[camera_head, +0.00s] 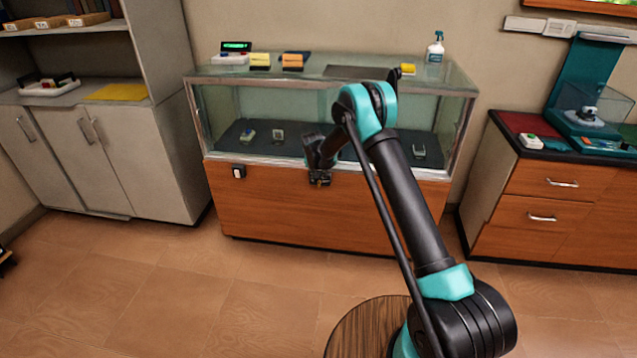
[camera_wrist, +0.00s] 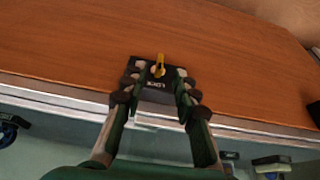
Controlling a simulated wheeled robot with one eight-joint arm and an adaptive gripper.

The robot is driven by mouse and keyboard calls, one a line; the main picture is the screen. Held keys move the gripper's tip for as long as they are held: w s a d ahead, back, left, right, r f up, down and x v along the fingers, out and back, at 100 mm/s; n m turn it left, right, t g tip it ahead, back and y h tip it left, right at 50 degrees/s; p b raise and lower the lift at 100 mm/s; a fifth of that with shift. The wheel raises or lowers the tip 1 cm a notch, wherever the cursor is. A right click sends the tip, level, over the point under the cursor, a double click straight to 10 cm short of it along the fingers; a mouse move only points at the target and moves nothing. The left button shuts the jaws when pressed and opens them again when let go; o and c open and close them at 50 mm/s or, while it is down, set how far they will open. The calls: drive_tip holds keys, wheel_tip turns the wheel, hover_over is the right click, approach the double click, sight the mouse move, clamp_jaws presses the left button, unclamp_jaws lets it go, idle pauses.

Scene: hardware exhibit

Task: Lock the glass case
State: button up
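The glass case (camera_head: 275,106) has a glass upper part over an orange-brown wooden front (camera_head: 270,200). A small dark lock (camera_head: 319,183) sits on the wooden front just under the glass. In the wrist view the lock plate (camera_wrist: 155,95) carries upside-down lettering and a yellow key or knob (camera_wrist: 159,66). My gripper (camera_wrist: 161,72) has its two fingers apart, one on each side of the yellow piece, with visible gaps. In the head view my gripper (camera_head: 318,168) is right at the lock, partly hidden by its own dark links.
A spray bottle (camera_head: 435,47) and small boxes stand on the case top. Grey cabinets (camera_head: 110,150) are at left, a drawer unit (camera_head: 545,195) at right. The floor before the case is mostly clear.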

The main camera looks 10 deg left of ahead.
drive_tip(key=v, duration=0.7)
drive_tip(key=shift+s, duration=0.1)
drive_tip(key=s+d+r, duration=0.8)
drive_tip(key=s+d, duration=0.1)
drive_tip(key=d, duration=0.2)
drive_tip(key=s+d+r, duration=0.7)
drive_tip(key=s+d, duration=0.3)
drive_tip(key=d, duration=0.1)
drive_tip(key=s+d+f, duration=0.1)
drive_tip(key=s+d, duration=0.3)
drive_tip(key=s, duration=0.5)
drive_tip(key=s+d+f, duration=0.1)
drive_tip(key=s+d, duration=0.2)
drive_tip(key=s, duration=0.6)
drive_tip(key=s+d+f, duration=0.1)
drive_tip(key=s+d, duration=0.3)
drive_tip(key=s, duration=0.6)
drive_tip(key=shift+d, duration=0.3)
drive_tip(key=shift+s, duration=0.1)
